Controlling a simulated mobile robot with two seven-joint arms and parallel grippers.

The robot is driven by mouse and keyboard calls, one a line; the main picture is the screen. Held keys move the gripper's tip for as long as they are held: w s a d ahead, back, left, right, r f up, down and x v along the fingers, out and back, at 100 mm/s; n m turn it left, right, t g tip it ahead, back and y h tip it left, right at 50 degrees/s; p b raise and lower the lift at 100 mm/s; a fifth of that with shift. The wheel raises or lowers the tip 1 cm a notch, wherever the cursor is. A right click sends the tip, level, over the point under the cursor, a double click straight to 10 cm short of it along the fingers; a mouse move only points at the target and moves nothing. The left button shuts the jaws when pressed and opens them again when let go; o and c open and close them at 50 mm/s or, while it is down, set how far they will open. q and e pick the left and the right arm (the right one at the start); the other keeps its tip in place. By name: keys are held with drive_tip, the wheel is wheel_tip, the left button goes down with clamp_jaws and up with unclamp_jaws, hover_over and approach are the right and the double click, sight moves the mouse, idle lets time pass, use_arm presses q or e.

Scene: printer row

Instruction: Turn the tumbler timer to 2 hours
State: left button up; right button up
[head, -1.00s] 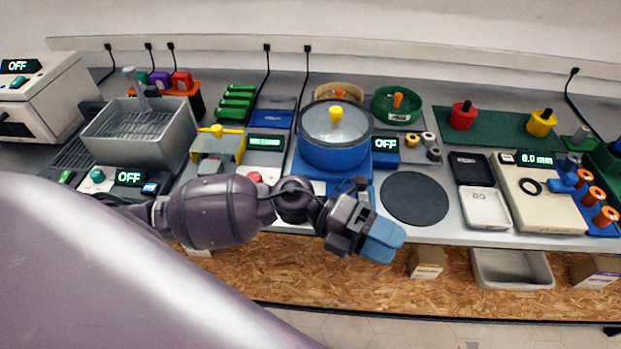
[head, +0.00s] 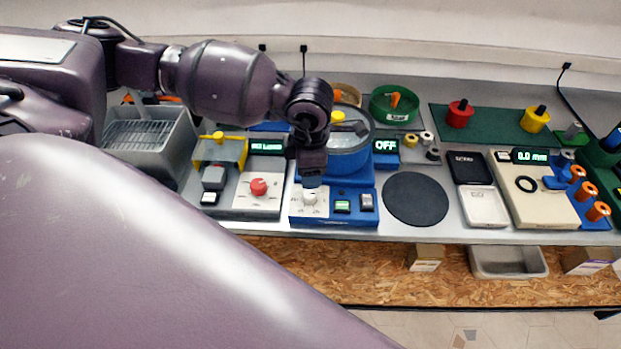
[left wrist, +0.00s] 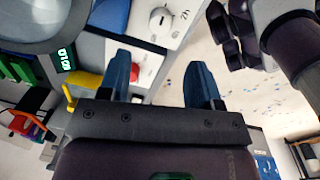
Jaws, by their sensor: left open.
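The tumbler (head: 345,160) is a blue machine with a clear-lidded drum, partly hidden by my arm. On its front left is a white timer panel (head: 296,209) with a white round knob (head: 310,198). In the left wrist view the knob (left wrist: 160,19) has a dark pointer mark, with "2h" printed beside it. My left gripper (head: 312,181) is just above the knob and points down. In the left wrist view its two blue fingers (left wrist: 160,82) are apart and empty, with the knob beyond them. The tumbler's display (head: 386,146) reads OFF.
A green button (head: 342,207) and a grey switch (head: 367,202) sit right of the timer panel. A machine with a red button (head: 258,187) stands close on the left. A dark round mat (head: 415,199) lies to the right.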

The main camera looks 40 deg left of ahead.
sight(309, 194)
use_arm(q)
drive_tip(key=f, duration=0.9)
drive_tip(key=shift+w+a+f, duration=0.15)
drive_tip(key=shift+w+a, duration=0.05)
drive_tip(key=c, duration=0.9)
